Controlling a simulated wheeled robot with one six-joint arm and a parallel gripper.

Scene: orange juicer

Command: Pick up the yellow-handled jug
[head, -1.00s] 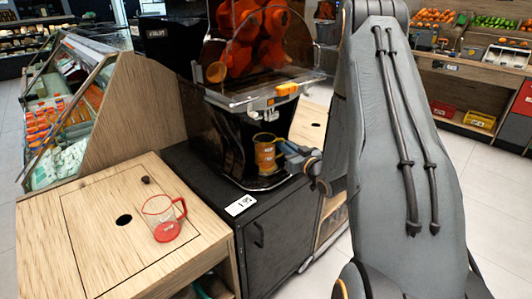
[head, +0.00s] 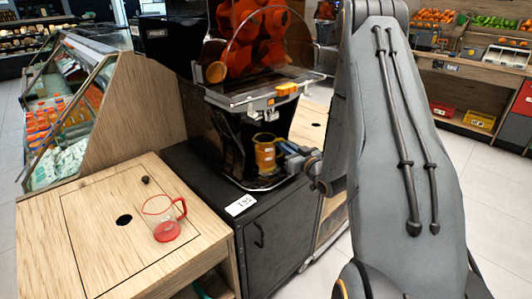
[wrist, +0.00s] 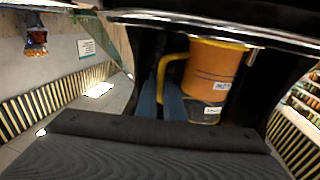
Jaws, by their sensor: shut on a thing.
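The yellow-handled jug (head: 265,155) is upright at the foot of the juicer, under its spout, with orange contents and a yellow rim. In the wrist view the jug (wrist: 214,72) shows white labels low on its side, and its yellow handle (wrist: 166,72) points to the left. My gripper (head: 286,147) reaches in from the right. In the wrist view, the blue fingers of my gripper (wrist: 160,100) are shut on the handle. The jug's base is partly hidden, so I cannot tell whether it touches the surface below.
The black juicer (head: 225,130) stands on a dark cabinet (head: 270,235), its clear cover and tap just above the jug. A red-handled jug (head: 165,220) stands on the wooden counter (head: 90,235) at left. A chilled display (head: 65,115) is behind it.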

